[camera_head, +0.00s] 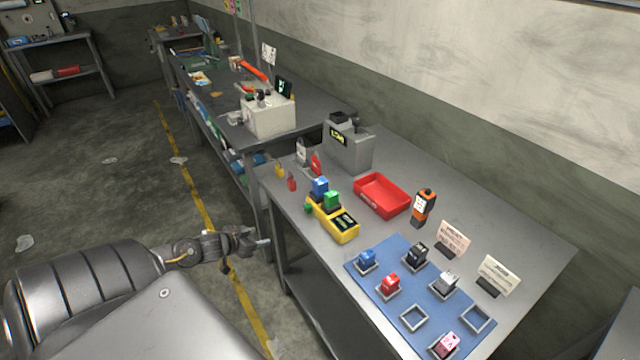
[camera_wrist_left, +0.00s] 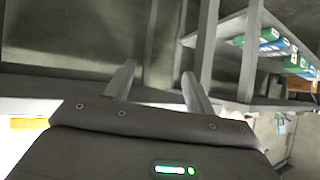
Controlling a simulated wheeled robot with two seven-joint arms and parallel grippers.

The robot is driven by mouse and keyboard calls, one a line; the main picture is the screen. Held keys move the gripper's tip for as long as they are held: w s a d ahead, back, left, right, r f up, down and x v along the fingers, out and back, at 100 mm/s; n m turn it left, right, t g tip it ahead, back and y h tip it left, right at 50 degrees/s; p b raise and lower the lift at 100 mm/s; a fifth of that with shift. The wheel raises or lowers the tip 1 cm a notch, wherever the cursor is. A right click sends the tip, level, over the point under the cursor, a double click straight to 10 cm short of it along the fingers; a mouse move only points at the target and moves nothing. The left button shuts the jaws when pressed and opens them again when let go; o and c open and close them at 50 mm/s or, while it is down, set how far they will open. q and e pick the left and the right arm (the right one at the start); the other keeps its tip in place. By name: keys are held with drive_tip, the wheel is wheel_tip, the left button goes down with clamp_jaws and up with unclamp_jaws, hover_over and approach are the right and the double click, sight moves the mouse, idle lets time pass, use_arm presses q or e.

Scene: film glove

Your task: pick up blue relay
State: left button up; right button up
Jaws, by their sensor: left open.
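One blue relay (camera_head: 367,258) sits in a square frame at the far left corner of the blue mat (camera_head: 393,272). Another blue block (camera_head: 320,187) stands beside a green block (camera_head: 331,200) at the back of the yellow device (camera_head: 334,221). My left gripper (camera_head: 262,242) is at the left edge of the table, apart from both blue pieces. In the left wrist view its two fingers (camera_wrist_left: 158,82) are spread with nothing between them. No blue relay can be made out in that view. My right gripper is out of view.
The mat also holds a red relay (camera_head: 390,284), black relay (camera_head: 415,254), white relay (camera_head: 443,284), pink relay (camera_head: 446,345) and empty frames (camera_head: 413,318). A red tray (camera_head: 382,196), orange meter (camera_head: 424,207) and sign cards (camera_head: 453,240) stand behind. The grey table (camera_head: 540,240) is bare at right.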

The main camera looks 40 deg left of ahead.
use_arm(q)
drive_tip(key=w+d+r+m+t+h, duration=0.1)
drive_tip(key=w+d+r, duration=0.15)
drive_tip(key=r, duration=0.55)
drive_tip(key=w+d+r+m+h, duration=0.1)
drive_tip(key=w+r+h, duration=0.15)
drive_tip(key=r, duration=0.45)
drive_tip(key=m+h+p, duration=0.1)
approach(317, 182)
drive_tip(key=shift+t, duration=0.4)
drive_tip(key=shift+f+p+x, duration=0.15)
drive_tip(key=shift+p+x, duration=0.05)
drive_tip(key=shift+x, duration=0.9)
drive_tip(key=shift+f+p+x, duration=0.15)
drive_tip(key=shift+p+x, duration=0.05)
drive_tip(key=shift+x, duration=0.9)
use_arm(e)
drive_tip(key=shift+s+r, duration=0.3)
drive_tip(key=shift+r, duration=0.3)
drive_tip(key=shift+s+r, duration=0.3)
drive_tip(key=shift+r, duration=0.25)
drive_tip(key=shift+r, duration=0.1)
